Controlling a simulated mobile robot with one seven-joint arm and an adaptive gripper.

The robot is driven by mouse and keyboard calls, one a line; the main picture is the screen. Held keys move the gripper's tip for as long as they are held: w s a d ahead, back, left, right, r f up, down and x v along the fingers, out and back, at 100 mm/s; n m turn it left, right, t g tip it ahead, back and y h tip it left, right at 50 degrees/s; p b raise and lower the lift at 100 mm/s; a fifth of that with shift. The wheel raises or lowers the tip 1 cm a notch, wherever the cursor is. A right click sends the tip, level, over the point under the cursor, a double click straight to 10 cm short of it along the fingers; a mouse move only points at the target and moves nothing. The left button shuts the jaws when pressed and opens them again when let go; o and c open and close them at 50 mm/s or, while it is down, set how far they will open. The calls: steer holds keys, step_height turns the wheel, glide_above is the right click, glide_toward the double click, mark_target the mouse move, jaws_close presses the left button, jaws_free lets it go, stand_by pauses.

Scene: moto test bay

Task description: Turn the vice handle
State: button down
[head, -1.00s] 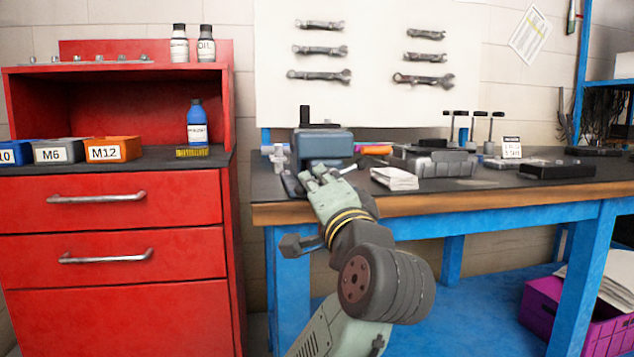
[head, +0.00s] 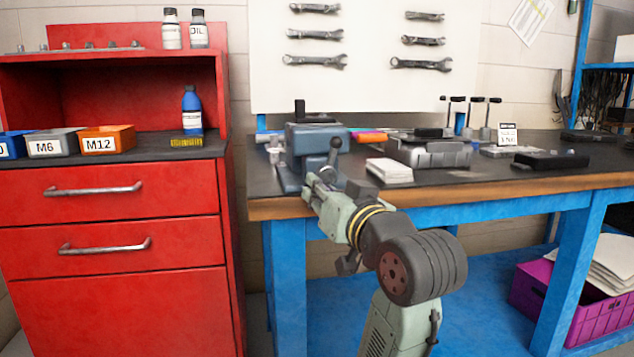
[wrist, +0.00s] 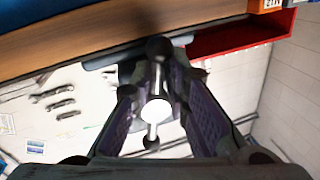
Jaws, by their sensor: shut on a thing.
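The blue-grey vice (head: 308,140) stands on the bench's left front corner. Its handle (head: 333,156) is a thin bar with a dark ball at the upper end, standing steeply and leaning a little right in the head view. My gripper (head: 314,182) is at the front of the vice, low on the handle, and partly hides it. In the wrist view, the handle (wrist: 153,132) runs between the two fingers of my gripper (wrist: 152,84), with a dark ball at each end. My gripper is shut on the handle; the exact contact is hard to see.
A folded white cloth (head: 389,170) and a grey case (head: 428,151) lie right of the vice on the bench (head: 470,186). A red cabinet (head: 115,240) stands left, with a gap between. Wrenches hang on the white board (head: 375,70) behind.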

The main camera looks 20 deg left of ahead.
steer(key=d+r+n+p, duration=0.1)
steer(key=n, duration=0.1)
steer(key=w+d+r+n+p, duration=0.1)
steer(key=n, duration=0.1)
steer(key=shift+w+d+h, duration=0.15)
steer(key=shift+h, duration=0.15)
steer(key=shift+n+p, duration=0.5)
steer(key=shift+n, duration=0.7)
steer(key=shift+r+n+h+p, duration=0.15)
steer(key=shift+n+h+p, duration=0.25)
steer(key=shift+n, duration=1)
steer(key=c, duration=1.8)
jaws_free()
steer(key=o, duration=0.4)
steer(key=shift+s+a+g, duration=0.25)
steer(key=shift+a+g, duration=0.05)
steer(key=shift+w+d+f, duration=0.25)
steer(key=shift+d+f, duration=0.05)
steer(key=p, duration=0.3)
glide_toward(335, 177)
steer(key=shift+s+d+f, duration=0.2)
steer(key=shift+d+f, duration=0.05)
steer(key=shift+d, duration=0.35)
steer(key=shift+s+d+f, duration=0.2)
steer(key=shift+d+f, duration=0.1)
steer(key=shift+d, duration=0.35)
